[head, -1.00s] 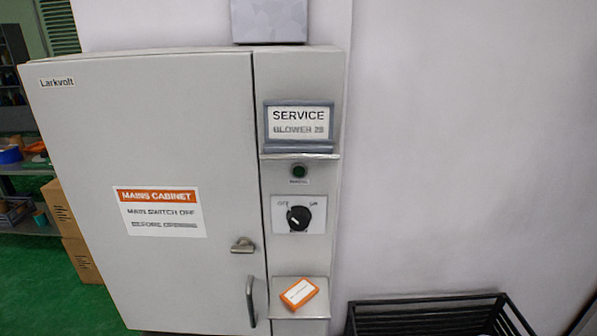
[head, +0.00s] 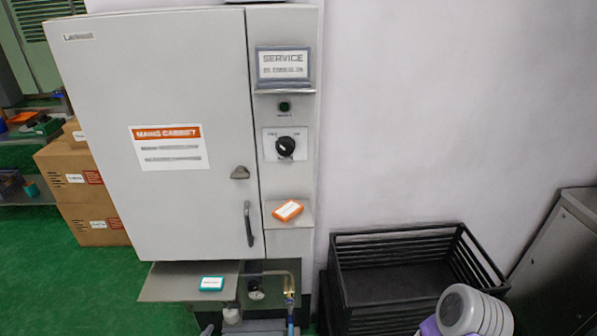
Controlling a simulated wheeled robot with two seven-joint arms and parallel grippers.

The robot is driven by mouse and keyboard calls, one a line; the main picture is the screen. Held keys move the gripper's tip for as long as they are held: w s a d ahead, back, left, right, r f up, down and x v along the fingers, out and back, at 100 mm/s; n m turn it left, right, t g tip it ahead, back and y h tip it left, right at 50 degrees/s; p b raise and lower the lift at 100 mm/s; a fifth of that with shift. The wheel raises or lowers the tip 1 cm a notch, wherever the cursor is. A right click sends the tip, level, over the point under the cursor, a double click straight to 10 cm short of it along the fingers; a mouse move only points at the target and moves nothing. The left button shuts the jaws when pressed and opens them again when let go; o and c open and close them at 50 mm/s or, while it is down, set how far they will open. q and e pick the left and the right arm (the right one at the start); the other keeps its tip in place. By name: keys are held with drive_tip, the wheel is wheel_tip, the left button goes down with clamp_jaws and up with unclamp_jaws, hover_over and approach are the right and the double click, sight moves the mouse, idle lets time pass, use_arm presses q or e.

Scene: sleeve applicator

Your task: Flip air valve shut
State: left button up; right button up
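The air valve appears to be the brass fitting (head: 289,284) on a pipe below the cabinet, at the bottom of the head view. A blue lever (head: 290,325) points down below it and is cut off by the frame's lower edge. A round gauge (head: 256,294) sits to its left on the same pipework, with a pale bowl-shaped part (head: 232,315) further left. The valve is small, so its exact setting is hard to read.
The grey mains cabinet (head: 100,120) is closed, with a door handle (head: 249,223) and a black rotary switch (head: 285,147). A teal box (head: 211,284) lies on a shelf (head: 165,281) beneath it; an orange box (head: 288,210) lies on a small ledge. A black crate (head: 400,233) stands right of the pipework.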

use_arm(q)
drive_tip(key=s+d+f+m+g+h, duration=0.1)
drive_tip(key=s+d+m+g+h, duration=0.25)
drive_tip(key=d+g, duration=0.35)
drive_tip(key=s+d+m+g+h, duration=0.3)
drive_tip(key=d+m+g, duration=0.15)
drive_tip(key=d, duration=0.45)
drive_tip(key=s+d+f+m+g+y+p, duration=0.1)
drive_tip(key=s+f+m+g+y, duration=0.2)
drive_tip(key=s+m+g+y, duration=0.3)
drive_tip(key=s+m+y, duration=0.5)
drive_tip(key=s+m, duration=0.1)
drive_tip(key=m, duration=0.7)
drive_tip(key=shift+s+d+m+p, duration=0.15)
drive_tip(key=shift+s+m+p, duration=0.1)
drive_tip(key=shift+m+p, duration=0.15)
